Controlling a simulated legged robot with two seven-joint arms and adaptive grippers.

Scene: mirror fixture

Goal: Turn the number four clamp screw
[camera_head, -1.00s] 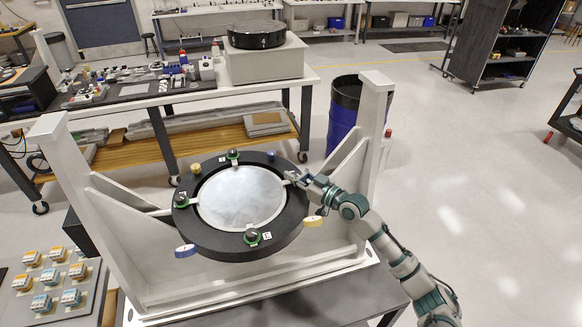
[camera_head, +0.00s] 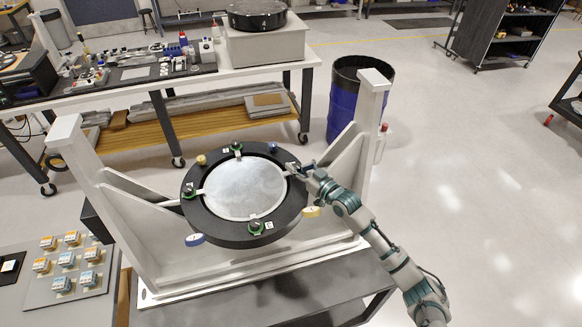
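A round mirror (camera_head: 244,189) sits in a black ring (camera_head: 213,230) held between two white posts of a stand. Green-and-black clamp screws show at the ring's far side (camera_head: 237,149), left side (camera_head: 191,191) and near side (camera_head: 255,227). Small white tags stand by them, too small to read surely. My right gripper (camera_head: 296,170) is at the ring's right side, its fingers over the rim where a pale clamp tab reaches the mirror. The gripper hides any screw there. Its finger opening is too small to make out. My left gripper is out of view.
The stand's right post (camera_head: 370,110) rises behind my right arm. Yellow and blue tabs (camera_head: 195,239) stick out from the ring. A panel with several small blocks (camera_head: 68,260) lies at left. A workbench (camera_head: 150,87) and blue barrel (camera_head: 344,105) stand behind.

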